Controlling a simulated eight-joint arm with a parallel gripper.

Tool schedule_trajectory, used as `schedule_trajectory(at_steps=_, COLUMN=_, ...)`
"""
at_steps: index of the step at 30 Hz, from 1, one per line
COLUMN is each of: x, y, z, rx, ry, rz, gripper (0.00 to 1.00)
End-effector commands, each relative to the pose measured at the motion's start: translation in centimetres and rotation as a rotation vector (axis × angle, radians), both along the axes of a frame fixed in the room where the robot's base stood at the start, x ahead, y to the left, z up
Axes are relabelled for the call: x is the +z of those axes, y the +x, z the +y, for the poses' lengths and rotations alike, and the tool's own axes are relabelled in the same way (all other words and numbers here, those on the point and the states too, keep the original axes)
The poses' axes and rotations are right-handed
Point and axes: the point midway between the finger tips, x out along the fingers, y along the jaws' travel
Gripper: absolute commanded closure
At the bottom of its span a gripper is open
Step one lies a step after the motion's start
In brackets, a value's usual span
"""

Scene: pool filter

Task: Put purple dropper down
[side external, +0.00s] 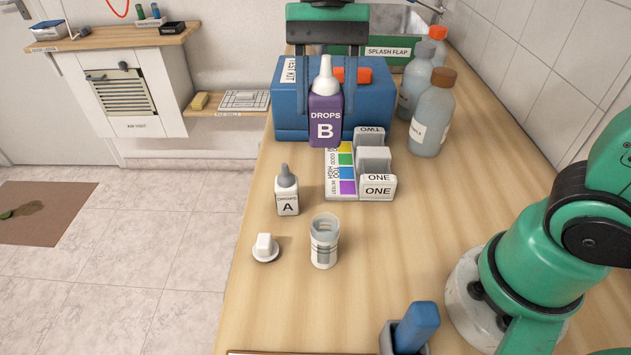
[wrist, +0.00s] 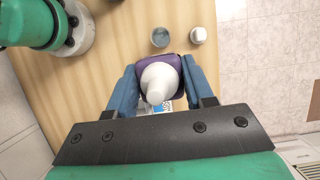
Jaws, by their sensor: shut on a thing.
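The purple dropper bottle (side external: 325,120), labelled DROPS B with a white nozzle, is upright between the blue fingers of my gripper (side external: 332,100). My gripper is shut on it. In the side view it appears in front of the blue test kit box (side external: 290,118) and above the colour chart; its base looks raised off the counter. In the wrist view the purple dropper (wrist: 176,64) is seen from above, with a blue finger on each side. Its nozzle covers most of what lies under it.
A small white dropper A (side external: 287,196), a clear vial (side external: 324,240) and a white cap (side external: 265,248) stand on the wooden counter (side external: 420,240). The colour chart with ONE and TWO slots (side external: 378,187) is close by. Grey bottles (side external: 432,115) stand at the right.

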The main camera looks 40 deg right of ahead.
Motion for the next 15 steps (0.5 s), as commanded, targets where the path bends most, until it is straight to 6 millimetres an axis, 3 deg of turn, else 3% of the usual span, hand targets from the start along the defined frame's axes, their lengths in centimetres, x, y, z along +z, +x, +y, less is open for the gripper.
schedule_trajectory(at_steps=9, x=1.4, y=-2.8, z=8.7, rx=0.011, ry=-0.004, rz=-0.011, gripper=1.00)
schedule_trajectory(at_steps=15, x=2.1, y=-5.1, z=12.5, rx=0.001, ry=0.001, rz=-0.006, gripper=1.00)
